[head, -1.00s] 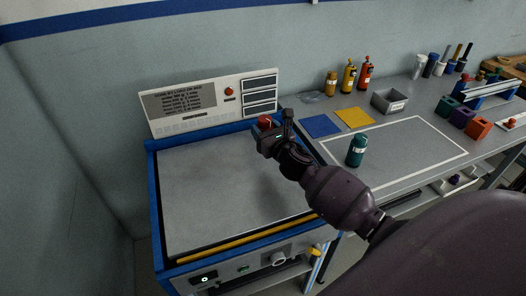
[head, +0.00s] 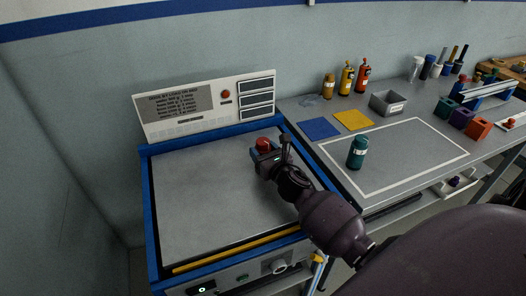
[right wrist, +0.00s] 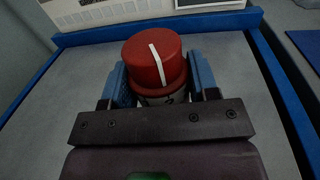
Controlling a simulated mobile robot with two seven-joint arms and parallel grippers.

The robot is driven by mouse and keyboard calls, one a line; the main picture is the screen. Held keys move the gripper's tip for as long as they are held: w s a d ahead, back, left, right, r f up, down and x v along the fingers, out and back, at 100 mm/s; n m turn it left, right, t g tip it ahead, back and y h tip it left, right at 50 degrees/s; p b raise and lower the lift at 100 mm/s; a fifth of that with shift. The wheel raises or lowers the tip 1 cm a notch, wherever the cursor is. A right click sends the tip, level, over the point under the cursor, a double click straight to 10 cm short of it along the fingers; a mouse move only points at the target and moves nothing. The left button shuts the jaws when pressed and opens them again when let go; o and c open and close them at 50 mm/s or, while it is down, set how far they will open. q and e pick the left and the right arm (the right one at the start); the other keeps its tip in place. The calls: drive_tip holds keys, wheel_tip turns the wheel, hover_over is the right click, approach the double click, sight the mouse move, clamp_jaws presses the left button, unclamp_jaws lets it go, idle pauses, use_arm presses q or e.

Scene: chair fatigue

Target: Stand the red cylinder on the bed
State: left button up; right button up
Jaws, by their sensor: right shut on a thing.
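The red cylinder (right wrist: 154,62) is between the two blue-padded fingers of my right gripper (right wrist: 162,82), which is shut on it. It has a white stripe across its red top and a pale label lower down. In the head view the red top (head: 263,144) shows at the tip of my right gripper (head: 266,155), over the far right part of the grey bed (head: 210,205). The cylinder looks upright. Its base is hidden, so I cannot tell whether it touches the bed. My left gripper is not in view.
A sign panel (head: 172,105) stands behind the bed, and a blue frame (head: 153,230) edges it. On the bench at right are a teal bottle (head: 357,152), a grey bin (head: 387,103), and blue (head: 319,128) and yellow mats (head: 353,119). Most of the bed is bare.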

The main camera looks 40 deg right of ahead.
drive_tip(key=shift+f, duration=0.2)
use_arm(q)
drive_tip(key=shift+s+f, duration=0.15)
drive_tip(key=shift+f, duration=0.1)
use_arm(e)
drive_tip(key=o, duration=1.1)
drive_tip(key=shift+r, duration=0.1)
drive_tip(key=shift+r, duration=0.2)
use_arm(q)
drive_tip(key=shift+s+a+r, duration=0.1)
use_arm(e)
drive_tip(key=s, duration=0.4)
drive_tip(key=s+a, duration=0.1)
drive_tip(key=s, duration=0.7)
drive_tip(key=shift+a+f, duration=0.1)
drive_tip(key=shift+a, duration=0.05)
